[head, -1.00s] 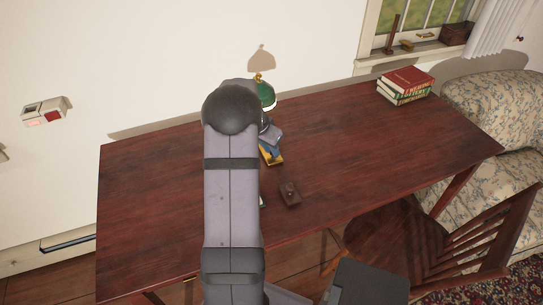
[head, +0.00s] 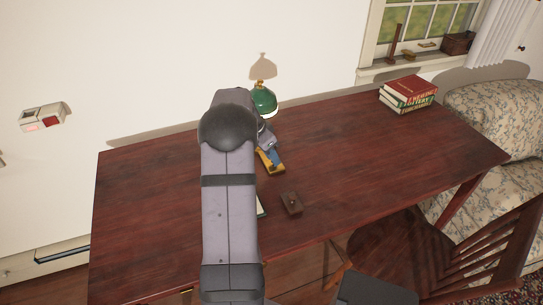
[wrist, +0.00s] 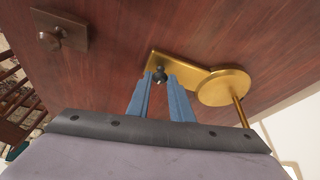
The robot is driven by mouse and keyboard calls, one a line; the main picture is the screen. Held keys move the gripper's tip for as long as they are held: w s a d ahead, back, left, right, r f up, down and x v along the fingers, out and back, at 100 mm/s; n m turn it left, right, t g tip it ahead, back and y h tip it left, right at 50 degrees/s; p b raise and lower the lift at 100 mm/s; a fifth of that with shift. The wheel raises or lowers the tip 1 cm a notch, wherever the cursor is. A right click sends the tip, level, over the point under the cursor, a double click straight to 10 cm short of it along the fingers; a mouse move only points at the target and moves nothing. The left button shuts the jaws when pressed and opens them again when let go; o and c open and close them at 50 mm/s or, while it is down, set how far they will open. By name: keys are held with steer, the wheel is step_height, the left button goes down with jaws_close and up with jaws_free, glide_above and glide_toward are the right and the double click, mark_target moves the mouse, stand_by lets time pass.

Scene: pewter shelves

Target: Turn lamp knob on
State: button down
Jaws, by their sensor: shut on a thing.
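The lamp has a green shade (head: 263,101) and stands at the back of the desk, partly behind my arm in the head view. In the wrist view its round brass base (wrist: 224,86) and a post show, with a flat brass plate running left from the base. A small dark knob (wrist: 160,72) sits on that plate. My gripper (wrist: 161,79) has its blue fingers down at the plate, one on each side of the knob, shut on it. In the head view the blue fingers are partly hidden by my arm.
A brown block with a small knob (head: 291,202) lies on the desk in front of the lamp. Several stacked books (head: 408,94) are at the back right. A wooden chair (head: 450,250) stands at the front right. The right half of the desk (head: 370,150) is mostly clear.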

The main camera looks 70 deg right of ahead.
steer(key=c, duration=1.6)
jaws_free()
steer(key=v, duration=0.7)
steer(key=shift+r+b, duration=0.2)
steer(key=shift+b, duration=0.2)
